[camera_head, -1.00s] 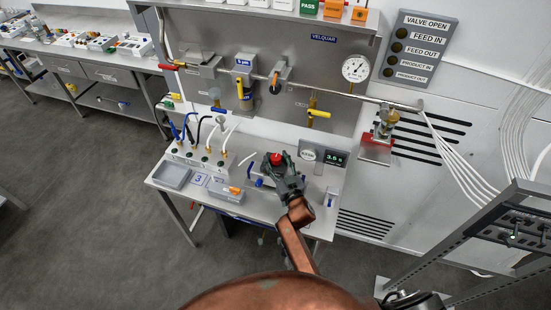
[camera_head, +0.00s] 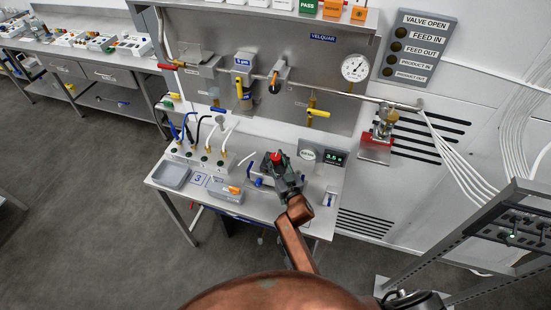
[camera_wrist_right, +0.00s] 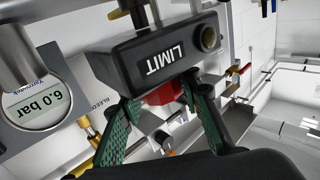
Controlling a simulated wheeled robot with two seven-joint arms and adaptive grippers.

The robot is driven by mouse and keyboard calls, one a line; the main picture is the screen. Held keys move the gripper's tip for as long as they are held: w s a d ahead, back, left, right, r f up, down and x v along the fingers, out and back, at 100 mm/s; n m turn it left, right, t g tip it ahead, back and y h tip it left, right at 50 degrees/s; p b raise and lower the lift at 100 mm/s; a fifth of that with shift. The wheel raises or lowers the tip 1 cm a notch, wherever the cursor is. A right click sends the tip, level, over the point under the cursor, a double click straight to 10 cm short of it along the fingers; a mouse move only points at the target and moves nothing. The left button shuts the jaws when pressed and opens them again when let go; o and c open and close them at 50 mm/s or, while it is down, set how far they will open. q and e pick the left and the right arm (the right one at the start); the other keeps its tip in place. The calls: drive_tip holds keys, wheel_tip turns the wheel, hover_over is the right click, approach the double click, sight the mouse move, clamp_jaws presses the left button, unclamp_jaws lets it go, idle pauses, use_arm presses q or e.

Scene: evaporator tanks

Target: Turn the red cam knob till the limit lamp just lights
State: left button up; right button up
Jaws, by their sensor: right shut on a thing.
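The red cam knob (camera_wrist_right: 165,94) sits under a dark box in the right wrist view, and it shows as a small red spot in the head view (camera_head: 276,156). My right gripper (camera_head: 274,159) is shut on the knob, with its green fingers (camera_wrist_right: 163,103) on either side of it. The dark box carries the word LIMIT (camera_wrist_right: 165,55). The round limit lamp (camera_wrist_right: 208,38) on this box looks dark and unlit. The fingers hide part of the knob. My left gripper is not in view.
In the wrist view a gauge (camera_wrist_right: 37,104) reads 6.0 bar.

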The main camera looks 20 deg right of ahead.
drive_tip(key=shift+r+p, duration=0.1)
drive_tip(key=shift+p, duration=0.3)
drive_tip(key=shift+d+r+n+y+p, duration=0.15)
drive_tip(key=shift+n+y+p, duration=0.65)
drive_tip(key=shift+y+p, duration=0.4)
drive_tip(key=n+g+y+p, duration=0.1)
drive_tip(key=n+y, duration=0.1)
drive_tip(key=shift+y+p, duration=0.3)
drive_tip(key=shift+y, duration=0.1)
drive_tip(key=shift+f+n+g+y, duration=0.25)
drive_tip(key=shift+n+g+y, duration=0.35)
drive_tip(key=shift+y, duration=0.2)
drive_tip(key=shift+n+g+y+b, duration=0.6)
drive_tip(key=shift+n+g+y, duration=0.25)
drive_tip(key=shift+y, duration=0.45)
drive_tip(key=shift+n+y, duration=0.25)
drive_tip(key=shift+y, duration=0.05)
drive_tip(key=o, duration=1.2)
drive_tip(key=shift+s, duration=0.1)
